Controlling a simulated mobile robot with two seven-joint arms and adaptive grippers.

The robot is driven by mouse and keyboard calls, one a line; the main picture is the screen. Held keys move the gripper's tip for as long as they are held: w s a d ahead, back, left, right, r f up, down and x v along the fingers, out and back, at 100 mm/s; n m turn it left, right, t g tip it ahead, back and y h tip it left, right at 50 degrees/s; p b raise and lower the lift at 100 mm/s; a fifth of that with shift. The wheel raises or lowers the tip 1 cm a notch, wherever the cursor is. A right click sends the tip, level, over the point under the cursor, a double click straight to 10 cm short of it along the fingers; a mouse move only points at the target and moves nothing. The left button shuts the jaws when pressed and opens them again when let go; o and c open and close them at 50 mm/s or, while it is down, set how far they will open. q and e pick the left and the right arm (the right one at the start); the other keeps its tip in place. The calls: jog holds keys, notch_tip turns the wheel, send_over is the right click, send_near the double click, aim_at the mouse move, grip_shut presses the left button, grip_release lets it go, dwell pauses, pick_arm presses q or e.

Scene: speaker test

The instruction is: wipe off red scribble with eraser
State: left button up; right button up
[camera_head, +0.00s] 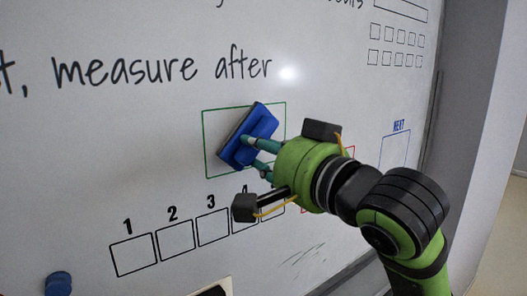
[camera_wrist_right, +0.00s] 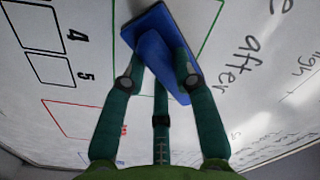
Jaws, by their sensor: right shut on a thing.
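A blue eraser with a dark pad (camera_head: 250,134) is tilted inside the green outlined box (camera_head: 214,172) on the whiteboard. My right gripper (camera_head: 254,154) is shut on it, coming in from the lower right. In the right wrist view the eraser (camera_wrist_right: 152,50) sits between the teal fingers of the gripper (camera_wrist_right: 162,72). The pad faces the board; I cannot tell whether it touches. I see no red scribble in either view; part of the board is hidden behind the eraser and my gripper. My left gripper is not in view.
The whiteboard (camera_head: 120,110) has black handwriting and a row of numbered boxes (camera_head: 175,240). A red outlined box (camera_wrist_right: 72,118) is partly hidden by my gripper in the head view. Faint dark streaks (camera_head: 302,254) lie lower right. A round blue object (camera_head: 58,284) is at the lower left.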

jog(key=shift+x, duration=1)
dwell(0.3)
jog(key=shift+d, duration=0.1)
jog(key=w+d, duration=0.2)
jog(key=d, duration=0.1)
jog(key=shift+w, duration=0.2)
jog(key=shift+s+a+r, duration=0.1)
jog(key=shift+s+a, duration=0.5)
jog(key=shift+a, duration=0.2)
jog(key=shift+s+a, duration=0.6)
jog(key=shift+a, duration=0.2)
jog(key=shift+v, duration=2.85)
